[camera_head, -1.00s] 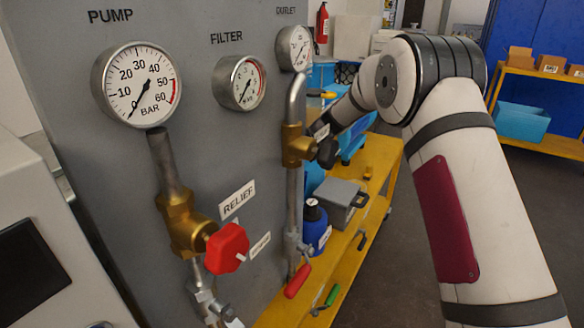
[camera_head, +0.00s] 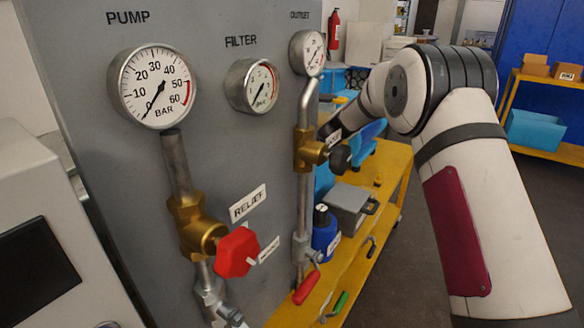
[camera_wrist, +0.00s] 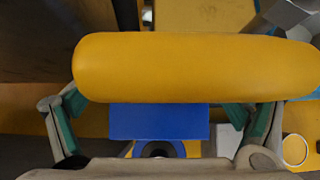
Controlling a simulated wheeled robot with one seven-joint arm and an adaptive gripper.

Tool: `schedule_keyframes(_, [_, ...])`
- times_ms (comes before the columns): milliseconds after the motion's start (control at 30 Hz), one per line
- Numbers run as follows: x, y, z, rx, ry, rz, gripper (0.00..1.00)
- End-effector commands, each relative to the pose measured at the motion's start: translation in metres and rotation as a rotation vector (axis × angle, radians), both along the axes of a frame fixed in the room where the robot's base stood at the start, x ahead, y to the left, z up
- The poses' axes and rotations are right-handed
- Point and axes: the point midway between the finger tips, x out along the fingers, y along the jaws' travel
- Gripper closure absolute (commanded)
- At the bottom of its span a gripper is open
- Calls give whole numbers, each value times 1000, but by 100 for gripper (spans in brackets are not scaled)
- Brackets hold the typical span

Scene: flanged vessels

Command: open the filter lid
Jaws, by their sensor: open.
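In the wrist view, a thick yellow bar with rounded ends (camera_wrist: 185,67) lies across the picture, very close to the camera. I cannot tell whether it belongs to the filter lid. My gripper (camera_wrist: 160,112) is open, with one finger at each side below the bar; the bar hides the fingertips. A blue block (camera_wrist: 160,121) shows between the fingers, partly covered by the bar. I cannot tell whether the fingers touch the bar. In the head view my gripper is hidden beyond the panel and pipe, and no filter lid can be made out.
A grey panel (camera_head: 95,95) carries a pump gauge (camera_head: 154,86), a filter gauge (camera_head: 252,85) and an outlet gauge (camera_head: 308,52). A red relief knob (camera_head: 235,252) and a dark valve knob (camera_head: 340,158) stick out. A yellow bench (camera_head: 384,205) holds a blue bottle (camera_head: 325,232) and grey box (camera_head: 349,206).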

Motion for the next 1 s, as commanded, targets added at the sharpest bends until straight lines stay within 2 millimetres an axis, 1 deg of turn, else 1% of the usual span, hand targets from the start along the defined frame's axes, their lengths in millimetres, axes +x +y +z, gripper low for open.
schedule_keyframes(133, [-1, -1, 0, -1, 2, 1, 7])
schedule_keyframes(233, [-4, -6, 6, -1, 1, 0, 7])
schedule_keyframes(500, [-21, -28, 39, 0, -1, -1, 7])
schedule_keyframes(633, [-26, -37, 50, -1, -2, -1, 7])
schedule_keyframes(767, [-29, -40, 54, -1, 1, 0, 7])
schedule_keyframes(1000, [-30, -41, 55, 0, 1, 1, 7])
